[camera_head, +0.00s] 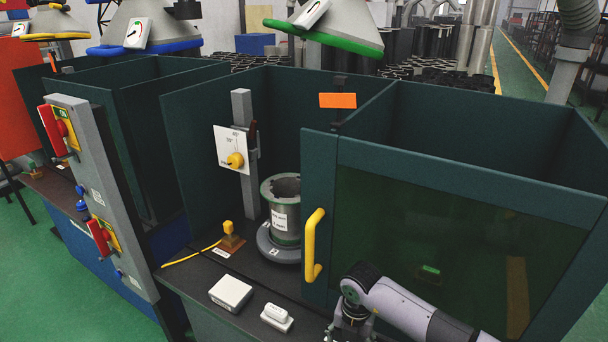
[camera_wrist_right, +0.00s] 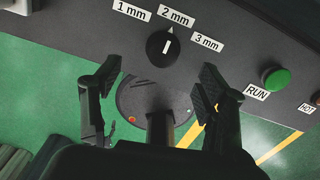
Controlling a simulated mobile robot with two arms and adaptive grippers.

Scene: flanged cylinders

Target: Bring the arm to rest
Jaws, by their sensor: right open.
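My right arm (camera_head: 400,302) comes in from the lower right in the head view, in front of the dark-windowed booth door. Its gripper (camera_head: 350,325) hangs at the bottom edge, partly cut off. In the right wrist view the right gripper (camera_wrist_right: 158,85) has its two fingers wide apart with nothing between them. A black knob (camera_wrist_right: 163,47) on a dark panel lies beyond the fingertips, apart from them; its white mark points toward the 2 mm label (camera_wrist_right: 176,17). My left gripper is in neither view.
A flanged cylinder (camera_head: 287,217) stands upright in the open booth, left of the yellow door handle (camera_head: 313,245). White boxes (camera_head: 230,292) (camera_head: 277,317) sit at the bench front. A green RUN button (camera_wrist_right: 276,82) is on the panel. Green floor is clear at lower left.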

